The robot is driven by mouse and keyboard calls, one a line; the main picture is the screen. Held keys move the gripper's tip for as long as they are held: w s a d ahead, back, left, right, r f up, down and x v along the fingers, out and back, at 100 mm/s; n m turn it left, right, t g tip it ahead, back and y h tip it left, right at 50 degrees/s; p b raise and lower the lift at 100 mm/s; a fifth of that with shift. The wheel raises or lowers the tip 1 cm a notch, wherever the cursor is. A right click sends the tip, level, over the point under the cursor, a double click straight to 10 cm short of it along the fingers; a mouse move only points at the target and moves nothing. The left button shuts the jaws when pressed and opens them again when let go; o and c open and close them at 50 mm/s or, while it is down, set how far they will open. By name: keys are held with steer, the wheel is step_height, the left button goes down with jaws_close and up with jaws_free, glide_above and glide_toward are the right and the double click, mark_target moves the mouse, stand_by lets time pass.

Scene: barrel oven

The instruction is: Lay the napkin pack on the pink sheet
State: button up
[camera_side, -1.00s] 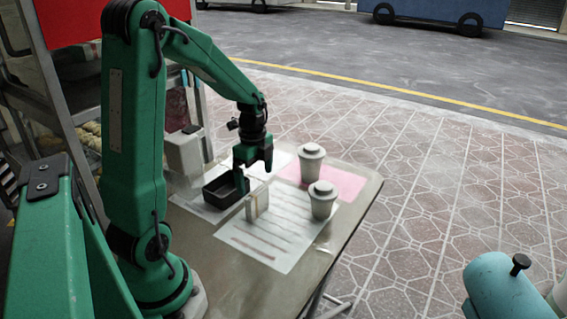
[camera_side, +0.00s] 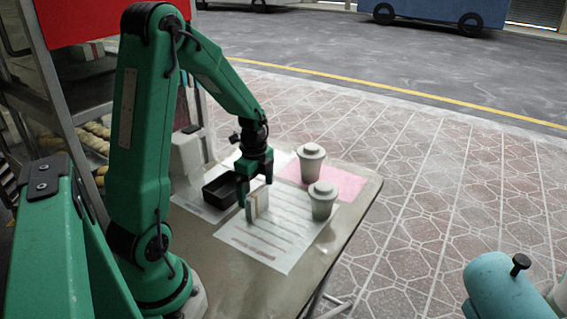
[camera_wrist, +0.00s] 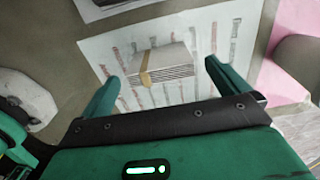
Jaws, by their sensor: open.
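The napkin pack (camera_side: 257,203) is a small white stack with a tan band. It stands on the printed white sheet, near that sheet's back left edge. In the wrist view the napkin pack (camera_wrist: 163,66) lies ahead of and between my two fingers. My gripper (camera_side: 255,190) is open, low over the table at the pack, with a finger on its left side; I cannot tell whether it touches. In the wrist view my gripper (camera_wrist: 160,80) has its fingers spread and nothing held. The pink sheet (camera_side: 345,184) lies at the table's back right, partly hidden by cups; a pink corner (camera_wrist: 295,35) shows in the wrist view.
Two lidded grey cups stand close by: one (camera_side: 311,163) at the pink sheet's left, one (camera_side: 322,201) at its front edge. A black tray (camera_side: 218,192) is left of the pack. The printed sheet (camera_side: 265,243) is clear in front. A white box (camera_side: 187,153) stands behind left.

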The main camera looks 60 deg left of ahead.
mark_target(257, 192)
steer(key=shift+d+f, duration=0.15)
steer(key=shift+f, duration=1.75)
steer(key=c, duration=1.1)
steer(key=shift+r, duration=0.15)
steer(key=shift+r, duration=0.8)
step_height(257, 192, up, 2)
steer(key=shift+r, duration=0.15)
steer(key=d+r, duration=0.2)
steer(key=d, duration=0.2)
steer(key=d+r, duration=0.2)
steer(key=d, duration=0.1)
steer(key=d+r, duration=0.2)
steer(key=d, duration=0.2)
steer(key=shift+s+d+r, duration=0.1)
steer(key=shift+d+r, duration=0.2)
steer(key=shift+r, duration=0.1)
